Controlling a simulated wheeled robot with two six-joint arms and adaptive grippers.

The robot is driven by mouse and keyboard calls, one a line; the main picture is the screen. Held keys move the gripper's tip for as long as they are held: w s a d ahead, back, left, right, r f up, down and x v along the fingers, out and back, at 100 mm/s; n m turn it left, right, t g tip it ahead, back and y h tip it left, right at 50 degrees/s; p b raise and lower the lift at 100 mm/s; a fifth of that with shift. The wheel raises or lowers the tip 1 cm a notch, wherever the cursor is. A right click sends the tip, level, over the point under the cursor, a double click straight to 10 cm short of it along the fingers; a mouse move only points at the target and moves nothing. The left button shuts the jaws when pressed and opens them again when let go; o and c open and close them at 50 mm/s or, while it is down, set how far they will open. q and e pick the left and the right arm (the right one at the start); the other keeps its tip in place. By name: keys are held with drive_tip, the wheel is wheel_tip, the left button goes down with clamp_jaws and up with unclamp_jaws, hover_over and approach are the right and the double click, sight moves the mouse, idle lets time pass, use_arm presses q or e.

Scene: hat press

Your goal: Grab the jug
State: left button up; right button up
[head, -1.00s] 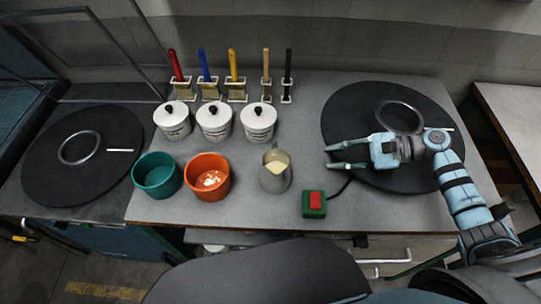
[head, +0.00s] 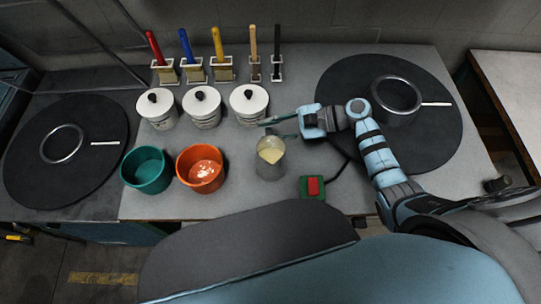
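The jug (head: 270,160) is a small grey metal pitcher with pale cream-coloured contents. It stands upright on the grey table, right of the orange pot. My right gripper (head: 272,130) comes in from the right at the jug's far side, with its fingers pointing left. The fingers are apart, one near the jug's rim and handle side. I cannot tell whether they touch the jug. My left gripper is not in view.
An orange pot (head: 201,170) and a teal pot (head: 148,171) stand left of the jug. White lidded canisters (head: 248,105) stand behind. A green box with a red button (head: 313,187) is close at right. A black round plate (head: 435,130) lies further right.

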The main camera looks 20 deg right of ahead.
drive_tip(key=shift+w+a+f, duration=0.1)
drive_tip(key=shift+a+f, duration=0.05)
drive_tip(key=shift+a, duration=0.2)
clamp_jaws()
drive_tip(key=shift+s, duration=0.2)
drive_tip(key=shift+w+r, duration=0.1)
drive_tip(key=shift+r, duration=0.75)
wheel_tip(320, 180, up, 18)
drive_tip(key=p, duration=0.3)
drive_tip(key=shift+r+p, duration=0.25)
drive_tip(key=shift+p, duration=0.15)
